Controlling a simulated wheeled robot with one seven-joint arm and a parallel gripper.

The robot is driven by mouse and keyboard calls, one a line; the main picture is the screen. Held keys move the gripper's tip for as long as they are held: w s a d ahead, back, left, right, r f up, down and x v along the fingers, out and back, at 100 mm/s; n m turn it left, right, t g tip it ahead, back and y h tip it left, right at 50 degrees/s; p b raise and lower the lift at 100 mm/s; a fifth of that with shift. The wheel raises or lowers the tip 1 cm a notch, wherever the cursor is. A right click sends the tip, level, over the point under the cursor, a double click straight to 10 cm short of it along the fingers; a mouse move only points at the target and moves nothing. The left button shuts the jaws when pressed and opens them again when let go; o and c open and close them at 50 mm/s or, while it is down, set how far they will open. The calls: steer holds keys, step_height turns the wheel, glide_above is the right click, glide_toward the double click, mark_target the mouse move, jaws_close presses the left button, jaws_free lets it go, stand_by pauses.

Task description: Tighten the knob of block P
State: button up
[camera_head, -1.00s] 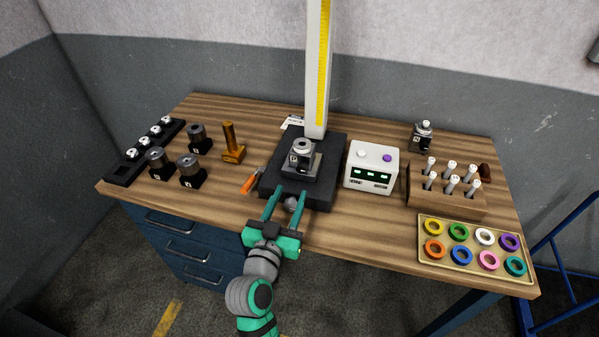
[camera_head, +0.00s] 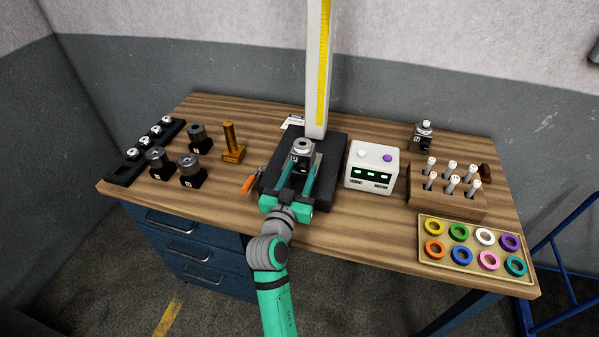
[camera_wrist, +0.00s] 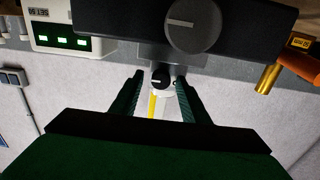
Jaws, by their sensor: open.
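Block P (camera_head: 302,158) is a dark block with a round silver-rimmed top, standing on the black base (camera_head: 329,190) of the column. Its letter is too small to read surely. My gripper (camera_head: 304,154) is open, with one teal finger on each side of the block. In the wrist view, my gripper (camera_wrist: 159,80) shows both fingers apart, with a small dark knob with a white line (camera_wrist: 159,75) between their tips. I cannot tell whether either finger touches it. A larger dark dial with a pale line (camera_wrist: 193,22) also shows there, nearer the camera.
A tall pale column with a yellow scale (camera_head: 319,80) rises behind the block. A white display box (camera_head: 372,168) stands close right. An orange-handled tool (camera_head: 250,184) and a brass post (camera_head: 231,145) are left. A ring tray (camera_head: 430,262) and peg rack (camera_head: 450,200) lie further right.

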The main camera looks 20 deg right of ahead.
jaws_close()
steer(key=shift+a, duration=0.15)
steer(key=shift+d+m, duration=0.2)
steer(key=shift+m, duration=2.7)
jaws_free()
